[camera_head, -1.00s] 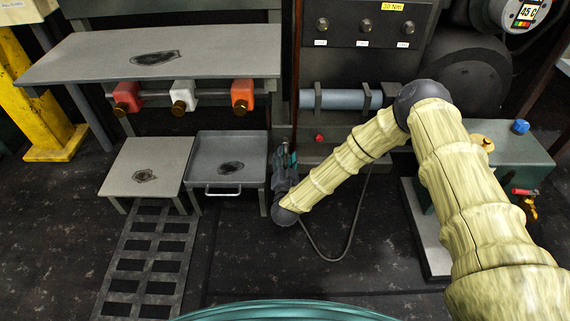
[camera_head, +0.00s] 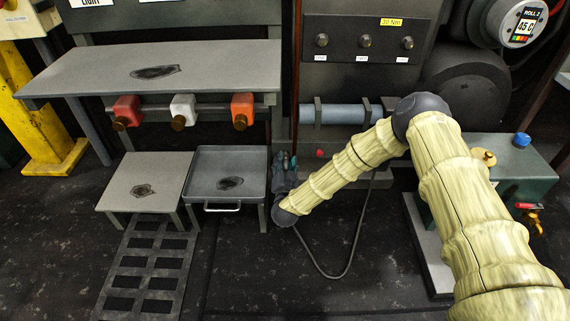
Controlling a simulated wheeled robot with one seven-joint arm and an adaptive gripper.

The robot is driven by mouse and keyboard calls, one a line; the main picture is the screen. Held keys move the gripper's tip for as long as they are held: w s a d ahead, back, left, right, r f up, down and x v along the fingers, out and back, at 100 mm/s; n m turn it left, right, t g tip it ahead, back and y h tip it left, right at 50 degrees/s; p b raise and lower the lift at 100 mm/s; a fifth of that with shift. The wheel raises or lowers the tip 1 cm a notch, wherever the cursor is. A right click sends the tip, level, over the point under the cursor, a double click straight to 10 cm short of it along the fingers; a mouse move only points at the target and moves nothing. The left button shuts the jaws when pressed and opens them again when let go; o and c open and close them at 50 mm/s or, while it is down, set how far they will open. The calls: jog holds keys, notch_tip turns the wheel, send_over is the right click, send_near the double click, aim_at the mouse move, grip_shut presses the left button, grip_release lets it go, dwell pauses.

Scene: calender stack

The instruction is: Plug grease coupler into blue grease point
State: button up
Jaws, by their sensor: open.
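My gripper (camera_head: 284,168) is a small dark shape at the end of my pale-sleeved arm, close to the right side of the grey tray stand and the front of the machine. Its jaws are open, pointing up and away. A bit of teal shows at its tip; I cannot tell whether this is part of the gripper. A thin dark hose (camera_head: 345,272) hangs in a loop from near my wrist to behind my forearm. The coupler is not clearly visible. A small red point (camera_head: 320,153) sits on the machine front right of the gripper. I cannot make out a blue one there.
A grey tray (camera_head: 203,199) on legs and a low grey table (camera_head: 118,203) stand left of the gripper. A green box (camera_head: 536,168) with a blue cap (camera_head: 522,140) stands right.

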aim_at(285, 167)
grip_shut()
jog(key=shift+s, duration=0.25)
jog(key=shift+s+p, duration=1.25)
jog(key=shift+s, duration=0.2)
jog(key=s+d+p, duration=0.3)
jog(key=d, duration=2.3)
